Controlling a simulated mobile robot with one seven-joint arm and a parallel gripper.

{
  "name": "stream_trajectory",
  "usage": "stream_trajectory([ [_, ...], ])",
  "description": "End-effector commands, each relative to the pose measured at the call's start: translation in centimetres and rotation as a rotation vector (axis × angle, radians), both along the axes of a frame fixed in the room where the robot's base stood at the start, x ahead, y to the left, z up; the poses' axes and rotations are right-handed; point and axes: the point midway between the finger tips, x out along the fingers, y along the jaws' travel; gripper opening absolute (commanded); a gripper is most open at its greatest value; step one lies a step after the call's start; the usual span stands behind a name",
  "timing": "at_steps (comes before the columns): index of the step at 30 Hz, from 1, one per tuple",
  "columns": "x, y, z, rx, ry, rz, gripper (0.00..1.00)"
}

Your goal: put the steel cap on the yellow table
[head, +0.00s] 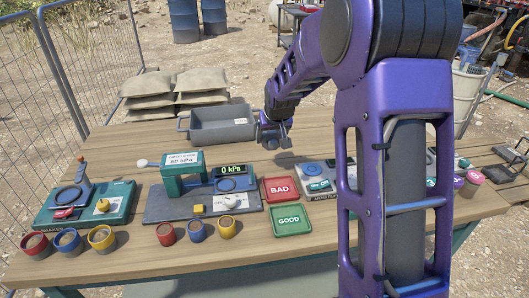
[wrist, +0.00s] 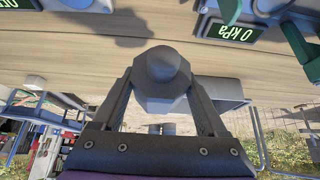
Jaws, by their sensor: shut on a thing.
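My gripper (wrist: 160,100) is shut on a dark grey, faceted cap-like piece, which I take to be the steel cap (wrist: 160,72), between its two fingers in the wrist view. In the head view my gripper (head: 273,131) is above the back part of the wooden table (head: 130,140), just right of the grey bin, partly hidden by my arm. The cap looks clear of the tabletop; its shadow falls on the wood in the wrist view. I see no table that is clearly yellow; the wooden one is light brown with teal legs.
A grey bin (head: 222,124) stands at the back. A green press with a 0 kPa display (head: 229,170), red BAD (head: 280,190) and green GOOD (head: 291,220) trays, and several coloured cups fill the front. Sandbags (head: 175,90) lie behind. The back left tabletop is clear.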

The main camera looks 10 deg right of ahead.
Motion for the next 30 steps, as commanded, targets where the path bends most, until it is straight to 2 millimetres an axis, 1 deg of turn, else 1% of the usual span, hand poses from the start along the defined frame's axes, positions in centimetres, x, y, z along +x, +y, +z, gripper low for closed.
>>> stream_trajectory([
  [2,0.0,0.0,0.0,0.0,-0.002,0.0,0.0],
  [3,0.0,0.0,-0.4,0.0,-0.002,0.0,0.0],
  [5,0.0,0.0,-1.3,0.0,0.001,0.0,0.0],
  [9,0.0,0.0,-4.0,-0.001,0.002,0.001,0.0],
  [12,0.0,0.0,-5.4,-0.001,0.001,0.001,0.0],
  [17,0.1,0.0,-6.5,-0.001,-0.002,0.001,0.0],
  [20,0.0,0.0,-7.6,0.001,0.0,0.001,0.0],
  [24,0.0,0.0,-9.6,0.0,0.001,0.0,0.0],
  [26,0.0,0.0,-10.0,0.0,-0.001,0.0,0.0],
  [30,0.0,0.0,-9.9,0.0,-0.003,0.0,0.0],
])
